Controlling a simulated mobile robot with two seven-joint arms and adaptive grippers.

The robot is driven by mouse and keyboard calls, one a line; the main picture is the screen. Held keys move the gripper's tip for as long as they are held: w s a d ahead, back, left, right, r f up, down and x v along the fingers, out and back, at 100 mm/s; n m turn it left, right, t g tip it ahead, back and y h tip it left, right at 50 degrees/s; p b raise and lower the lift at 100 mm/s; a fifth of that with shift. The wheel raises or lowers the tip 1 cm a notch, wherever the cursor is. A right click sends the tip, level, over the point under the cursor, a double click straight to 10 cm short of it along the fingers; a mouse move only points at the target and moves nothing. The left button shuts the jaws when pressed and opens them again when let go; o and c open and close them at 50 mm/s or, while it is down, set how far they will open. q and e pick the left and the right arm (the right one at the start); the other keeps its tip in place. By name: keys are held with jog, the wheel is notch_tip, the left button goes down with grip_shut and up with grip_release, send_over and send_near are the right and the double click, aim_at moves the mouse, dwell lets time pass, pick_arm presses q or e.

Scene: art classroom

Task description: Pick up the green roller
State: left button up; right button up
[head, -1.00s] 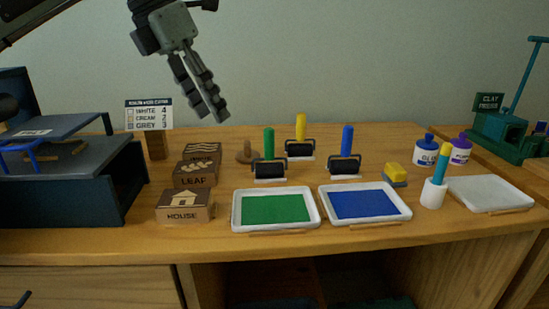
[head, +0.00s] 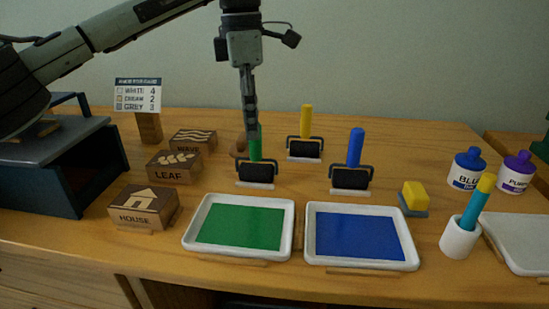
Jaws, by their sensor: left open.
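The green roller (head: 257,172) stands upright on the table in the head view, its green handle up and its black drum low, behind the green paint tray (head: 190,240). My left gripper (head: 250,132) points down at the green handle, with its fingers overlapping the upper handle in the picture. It is open. The fingers line up one behind the other, so I cannot tell whether the handle is between them. My right gripper is not in view.
A yellow roller (head: 306,122) and a blue roller (head: 355,150) stand to the right. Stamp blocks, such as the house block (head: 142,208), stand left. A blue paint tray (head: 410,262), yellow sponge (head: 414,195) and paint bottles (head: 467,168) are to the right.

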aim_at(256, 158)
pick_arm(q)
jog(key=shift+d+y, duration=0.25)
jog(key=shift+y, duration=0.05)
jog(key=shift+f, duration=1.15)
jog(key=f, duration=0.5)
jog(key=shift+w+f+p, duration=0.1)
jog(key=shift+w+p, duration=0.1)
jog(key=shift+p, duration=0.1)
jog(key=shift+d, duration=0.1)
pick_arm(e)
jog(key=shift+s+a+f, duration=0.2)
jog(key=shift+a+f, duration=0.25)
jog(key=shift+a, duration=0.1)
pick_arm(q)
jog(key=shift+c, duration=0.3)
jog(key=c, duration=1)
